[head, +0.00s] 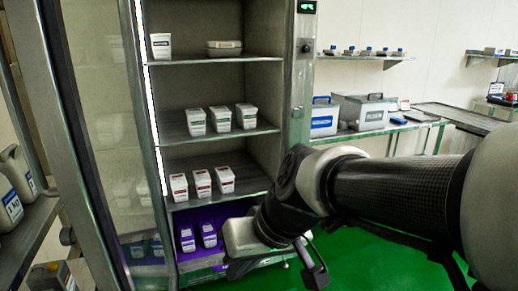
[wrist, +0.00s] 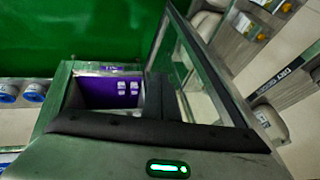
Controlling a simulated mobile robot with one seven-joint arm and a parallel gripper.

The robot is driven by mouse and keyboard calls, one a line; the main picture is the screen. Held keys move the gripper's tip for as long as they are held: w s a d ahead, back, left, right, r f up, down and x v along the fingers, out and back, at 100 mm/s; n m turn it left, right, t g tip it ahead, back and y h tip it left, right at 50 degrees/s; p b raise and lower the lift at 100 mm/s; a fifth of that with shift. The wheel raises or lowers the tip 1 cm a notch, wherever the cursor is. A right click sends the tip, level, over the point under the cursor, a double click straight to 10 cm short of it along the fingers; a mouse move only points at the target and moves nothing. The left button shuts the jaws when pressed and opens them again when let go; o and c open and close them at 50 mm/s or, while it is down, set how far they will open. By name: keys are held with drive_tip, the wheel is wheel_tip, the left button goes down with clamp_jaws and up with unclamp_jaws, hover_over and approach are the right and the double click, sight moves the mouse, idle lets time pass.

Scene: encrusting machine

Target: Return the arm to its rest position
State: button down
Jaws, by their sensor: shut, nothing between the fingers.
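My arm (head: 395,190) reaches in from the right of the head view, bent at a dark joint in front of the fridge's lower right side. Its pale wrist end hangs low, just outside the lowest compartment. My gripper (wrist: 153,97) shows in the wrist view as dark fingers closed together, with nothing held. The open cabinet (head: 219,147) stands ahead, with white tubs on its shelves.
The glass door (head: 105,130) stands open at left. White jugs (head: 12,190) sit on a shelf at far left. Grey boxes (head: 360,111) stand on a bench at back right. The green floor (head: 365,262) is clear below my arm.

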drive_tip(key=s+d+r+m+t+h, duration=0.1)
drive_tip(key=s+d+m+h, duration=0.1)
drive_tip(key=d, duration=0.7)
drive_tip(key=s+d+r+m+t+h, duration=0.1)
drive_tip(key=s+d+r+m+h, duration=0.15)
drive_tip(key=d, duration=0.65)
wheel_tip(320, 180, up, 20)
drive_tip(key=p, duration=2)
drive_tip(key=shift+s+d+p, duration=0.35)
drive_tip(key=shift+d, duration=0.05)
drive_tip(key=shift+m, duration=0.25)
drive_tip(key=shift+a, duration=0.1)
